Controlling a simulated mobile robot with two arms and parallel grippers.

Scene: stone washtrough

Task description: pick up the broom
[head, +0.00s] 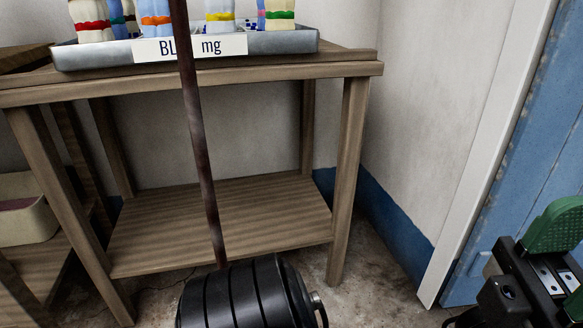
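A long thin dark brown stick (198,130), likely the broom's handle, runs down in front of the wooden table and leans slightly. Its top passes out of the frame. Its lower end goes behind a black ribbed cylinder (240,295), so no bristles show. I cannot tell whether that cylinder is part of my arm. My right gripper (553,235), with a green textured finger pad, is at the right edge, well away from the stick. It is cut off by the frame, so its opening cannot be judged. My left gripper's fingers do not show.
The wooden table (345,70) with a lower shelf bears a grey tray (285,43) of colourful-banded containers, labelled in front. A beige bin (25,222) stands at left. A blue door (530,140) with a white frame is at right. Bare floor shows right of the table.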

